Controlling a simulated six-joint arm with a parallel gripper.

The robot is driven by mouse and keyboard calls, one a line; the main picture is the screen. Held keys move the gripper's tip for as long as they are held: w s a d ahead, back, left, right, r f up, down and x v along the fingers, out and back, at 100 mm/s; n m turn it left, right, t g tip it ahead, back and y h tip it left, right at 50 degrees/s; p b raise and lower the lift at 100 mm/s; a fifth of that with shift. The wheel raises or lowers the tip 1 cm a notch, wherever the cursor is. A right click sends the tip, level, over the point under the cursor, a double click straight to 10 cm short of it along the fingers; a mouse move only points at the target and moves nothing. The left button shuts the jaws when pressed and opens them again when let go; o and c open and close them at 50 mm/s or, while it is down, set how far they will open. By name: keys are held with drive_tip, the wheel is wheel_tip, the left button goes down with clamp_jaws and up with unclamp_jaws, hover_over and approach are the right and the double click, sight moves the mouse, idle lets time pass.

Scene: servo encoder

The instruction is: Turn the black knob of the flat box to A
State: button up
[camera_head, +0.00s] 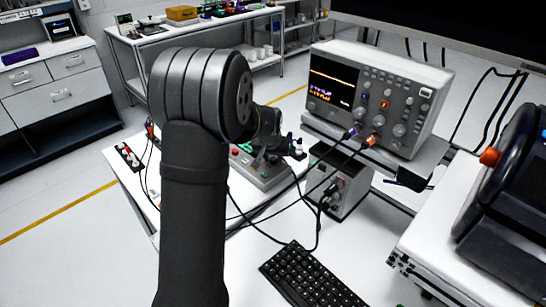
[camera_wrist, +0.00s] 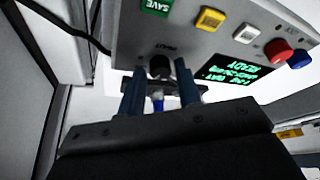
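The flat box (camera_wrist: 190,45) is a grey panel across the top of the wrist view. Its black knob (camera_wrist: 160,67) is near the panel's edge, below a small label too small to read. My gripper (camera_wrist: 160,72) has its two blue fingers apart, one on each side of the knob. Narrow gaps seem to show beside the knob, and I cannot tell whether either finger touches it. The letter it points to is not readable. In the head view the flat box (camera_head: 265,180) sits behind my arm, which partly covers it, and the knob cannot be made out.
Cables and a keyboard (camera_head: 310,278) lie in front.

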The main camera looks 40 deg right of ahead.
clamp_jaws()
drive_tip(key=shift+s+d+n+t+y, duration=0.1)
drive_tip(key=shift+n+t+y, duration=0.2)
drive_tip(key=shift+n, duration=0.8)
drive_tip(key=shift+s+n+t+y, duration=0.15)
drive_tip(key=shift+n+y, duration=0.25)
drive_tip(key=shift+n, duration=0.7)
drive_tip(key=shift+w, duration=0.1)
drive_tip(key=shift+o, duration=1.8)
unclamp_jaws()
